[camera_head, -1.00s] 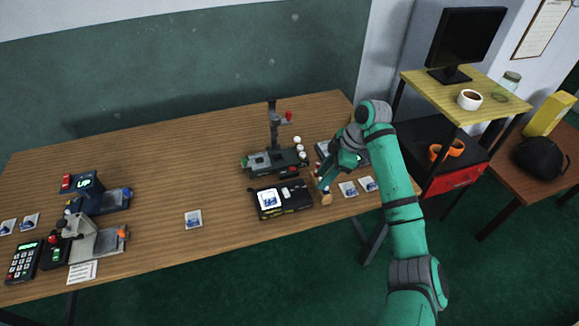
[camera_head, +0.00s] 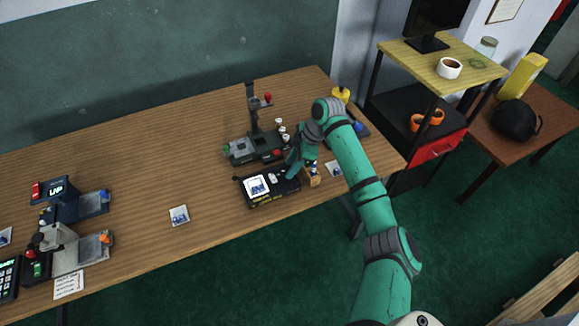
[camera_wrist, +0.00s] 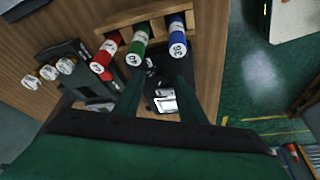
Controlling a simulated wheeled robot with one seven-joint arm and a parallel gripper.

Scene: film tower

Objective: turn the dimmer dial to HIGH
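A black box (camera_head: 252,202) with a lit white slide on top and yellow lettering on its front sits near the table's front edge. A small pale knob-like part (camera_head: 272,178) shows on its top; I cannot tell whether it is the dimmer dial, and no HIGH mark is readable. My gripper (camera_head: 302,165) is just right of the box in the head view, partly hidden by my arm. In the wrist view my gripper (camera_wrist: 157,88) has its two dark green fingers apart, with nothing visibly held. The black box (camera_wrist: 160,82) shows partly between and beyond them.
A small wooden rack (camera_wrist: 125,16) holds red (camera_wrist: 103,58), green (camera_wrist: 138,46) and blue (camera_wrist: 177,38) cylinders close to the fingers. A dark device with a post (camera_head: 254,120) stands behind the box. The table left of the box is mostly clear around one slide (camera_head: 179,215).

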